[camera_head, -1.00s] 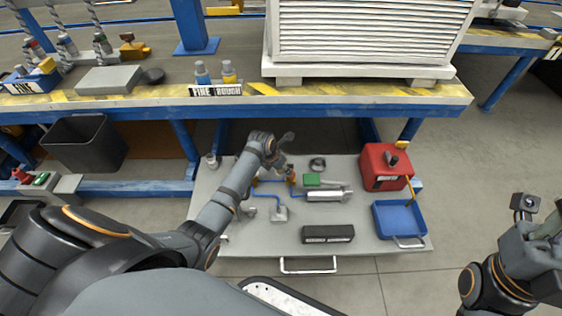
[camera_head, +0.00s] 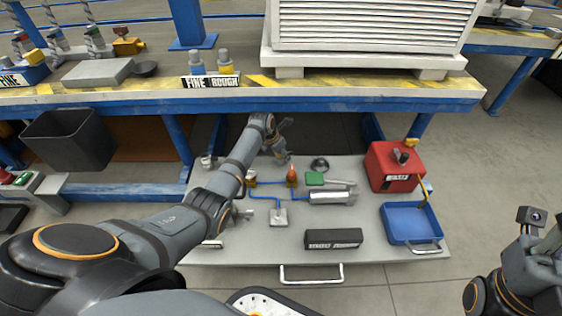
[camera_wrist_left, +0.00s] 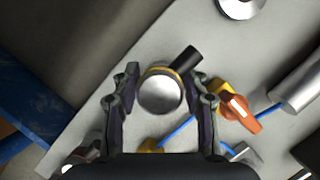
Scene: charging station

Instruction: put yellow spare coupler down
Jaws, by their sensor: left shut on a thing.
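My left gripper (camera_head: 281,152) is over the back edge of the grey cart top, beneath the workbench edge. In the left wrist view its fingers (camera_wrist_left: 163,85) are closed around a round silver piece with a yellow ring (camera_wrist_left: 161,94), which I take to be the yellow spare coupler. A short black cylinder (camera_wrist_left: 187,58) sticks out beside it. Whether the piece touches the cart top is unclear. In the head view the piece is too small to make out. My right gripper (camera_head: 543,245) is at the right edge, away from the cart; its fingers are not clear.
The workbench edge (camera_head: 300,106) overhangs behind.

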